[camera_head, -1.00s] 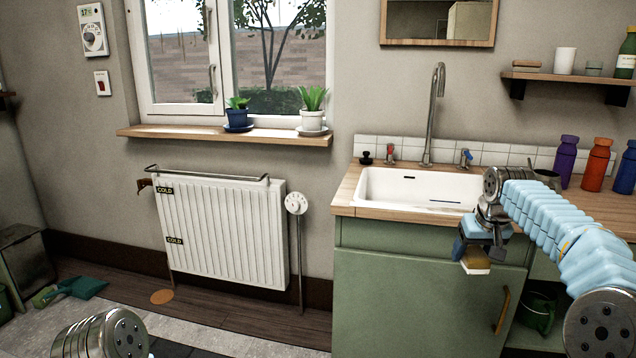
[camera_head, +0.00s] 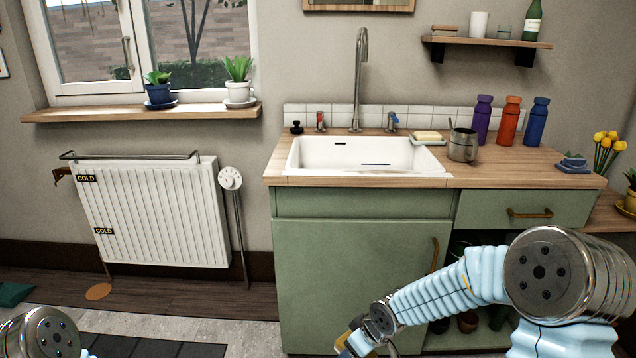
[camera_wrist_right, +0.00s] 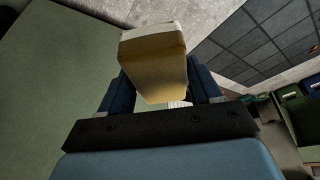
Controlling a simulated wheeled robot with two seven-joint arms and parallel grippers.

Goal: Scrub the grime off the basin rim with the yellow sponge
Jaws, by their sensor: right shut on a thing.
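The yellow sponge (camera_wrist_right: 155,68), with a pale layer at its far end, is held between the two dark fingers of my right gripper (camera_wrist_right: 163,90) in the right wrist view. In the head view my right gripper (camera_head: 352,343) is low in front of the green cabinet, partly cut off by the bottom edge, well below the basin. The white basin (camera_head: 313,152) is set in the wooden counter, with a thin dark bluish line near its front. I cannot make out clear grime on its rim. My left gripper is out of view; only part of my left arm shows.
A tap (camera_head: 359,85) stands behind the basin. To its right are a soap dish (camera_head: 428,142) with a yellow bar, a metal mug (camera_head: 462,146) and purple, orange and blue bottles. A radiator (camera_head: 155,215) is left.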

